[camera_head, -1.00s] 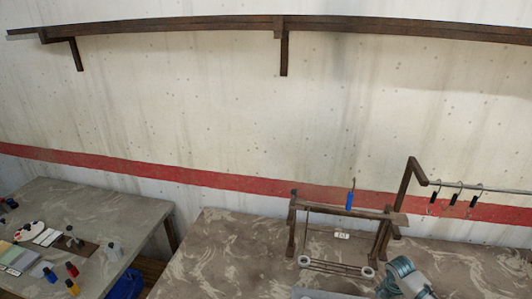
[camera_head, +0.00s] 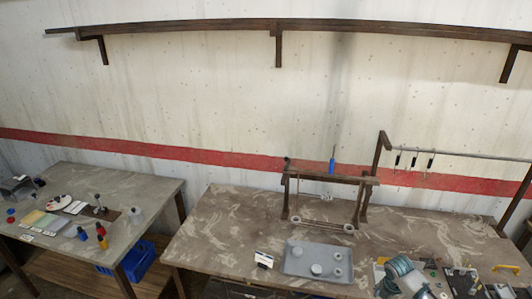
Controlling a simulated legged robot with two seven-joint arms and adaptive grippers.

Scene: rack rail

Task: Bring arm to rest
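What looks like part of my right arm, a teal-ringed grey piece (camera_head: 402,274), shows at the bottom edge, right of centre, over the front of the right table (camera_head: 240,235). I make out no gripper fingers on it. My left arm and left gripper are out of view. A dark frame (camera_head: 325,181) with a blue-handled tool (camera_head: 332,166) stands on the right table. Behind it to the right, a rail (camera_head: 465,156) carries several dark-handled hooks (camera_head: 414,160).
A grey tray (camera_head: 294,270) with small round pieces lies near the right table's front. Mixed tools (camera_head: 465,280) crowd its front right corner. The left table (camera_head: 160,184) holds bottles and cards; a blue crate (camera_head: 139,262) sits below. A long shelf (camera_head: 190,26) crosses the wall.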

